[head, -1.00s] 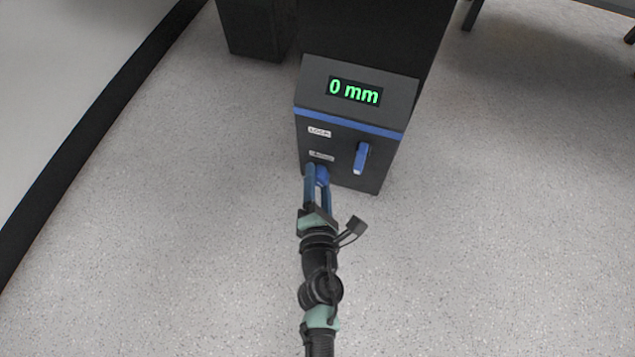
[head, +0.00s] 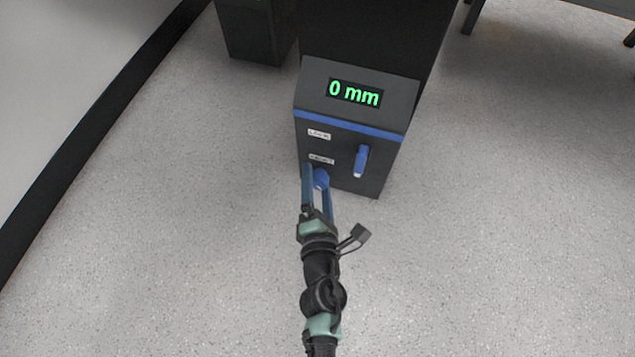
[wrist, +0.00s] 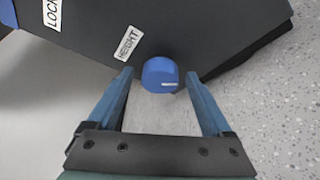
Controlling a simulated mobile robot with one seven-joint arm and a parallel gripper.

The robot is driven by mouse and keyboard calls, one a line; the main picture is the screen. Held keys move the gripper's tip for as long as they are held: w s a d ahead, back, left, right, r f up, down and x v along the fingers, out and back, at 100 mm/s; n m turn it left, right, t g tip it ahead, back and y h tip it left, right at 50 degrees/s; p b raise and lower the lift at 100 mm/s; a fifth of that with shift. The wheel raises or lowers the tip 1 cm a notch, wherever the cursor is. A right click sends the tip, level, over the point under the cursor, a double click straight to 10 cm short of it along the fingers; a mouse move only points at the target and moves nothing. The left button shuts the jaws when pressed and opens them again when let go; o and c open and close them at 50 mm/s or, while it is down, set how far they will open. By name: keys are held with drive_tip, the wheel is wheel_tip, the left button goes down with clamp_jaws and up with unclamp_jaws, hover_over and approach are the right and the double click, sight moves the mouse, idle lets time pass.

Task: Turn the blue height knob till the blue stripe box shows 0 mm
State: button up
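The blue stripe box (head: 343,147) is a dark box with a blue band and a green display (head: 355,93) that reads 0 mm. The blue height knob (wrist: 160,75) sits low on its face beside the HEIGHT label (wrist: 128,43). The knob also shows in the head view (head: 321,179). My gripper (wrist: 158,76) is open in the wrist view. Its two blue fingers stand on either side of the knob, with a gap visible on both sides. In the head view my gripper (head: 318,178) reaches the knob from below.
A blue lever (head: 361,161) with a pale tip is on the right of the box's face. A LOCK label (head: 319,134) is at the upper left. Another dark box (head: 252,35) stands behind at the left. The speckled floor (head: 480,220) around is clear.

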drive_tip(key=s+r+p, duration=0.2)
drive_tip(key=s+p, duration=0.1)
drive_tip(key=s, duration=0.9)
drive_tip(key=shift+s+d+r, duration=0.25)
drive_tip(key=shift+s, duration=0.1)
idle(1.5)
